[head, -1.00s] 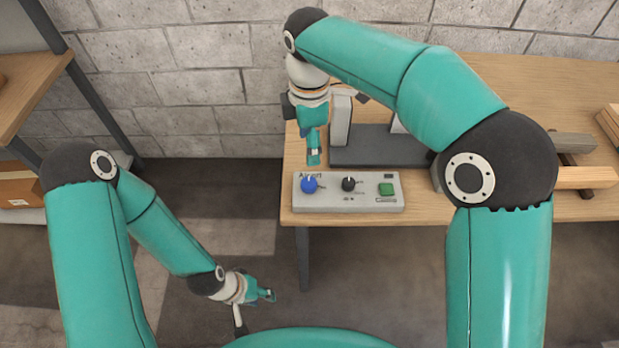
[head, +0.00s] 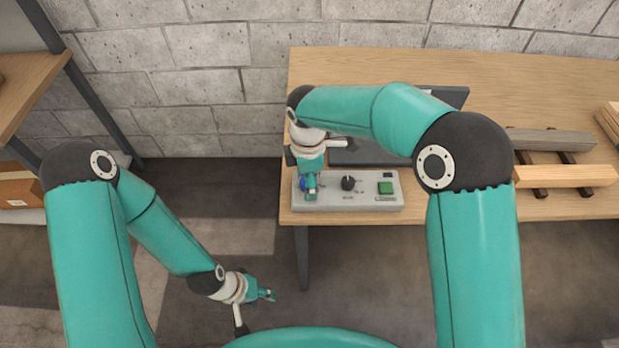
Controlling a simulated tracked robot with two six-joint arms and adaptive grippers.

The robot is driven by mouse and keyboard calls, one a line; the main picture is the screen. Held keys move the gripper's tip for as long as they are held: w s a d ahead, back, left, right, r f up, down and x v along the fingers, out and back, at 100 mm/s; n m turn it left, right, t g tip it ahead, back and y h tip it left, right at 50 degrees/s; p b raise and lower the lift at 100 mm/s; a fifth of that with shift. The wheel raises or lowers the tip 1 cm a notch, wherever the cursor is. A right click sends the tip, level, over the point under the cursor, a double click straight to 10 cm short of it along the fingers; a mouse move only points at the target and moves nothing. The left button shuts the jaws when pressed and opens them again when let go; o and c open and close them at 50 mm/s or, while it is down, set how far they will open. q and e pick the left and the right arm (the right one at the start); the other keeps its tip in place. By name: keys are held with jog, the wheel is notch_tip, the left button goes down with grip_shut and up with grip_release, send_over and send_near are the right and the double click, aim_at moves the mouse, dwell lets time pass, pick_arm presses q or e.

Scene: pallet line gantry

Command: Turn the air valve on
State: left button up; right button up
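The control panel (head: 350,202) is a pale grey box at the front left edge of the wooden table. Its blue knob (head: 303,184) is at the left end, mostly hidden behind my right gripper (head: 311,194). The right gripper points down at the knob; I cannot tell whether its fingers touch or grip it. The knob's setting is hidden. A black knob (head: 348,183) sits mid-panel and a green button (head: 385,188) to its right. My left gripper (head: 269,295) hangs low over the floor, away from the table; its finger gap is too small to judge.
A dark grey fixture (head: 365,152) stands on the table (head: 490,90) behind the panel, partly hidden by my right arm. Wooden beams (head: 565,176) lie on dark supports at the right. A shelf (head: 28,85) stands at far left. Open floor lies between shelf and table.

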jog(key=c, duration=1)
jog(key=shift+d, duration=0.15)
jog(key=shift+c, duration=0.7)
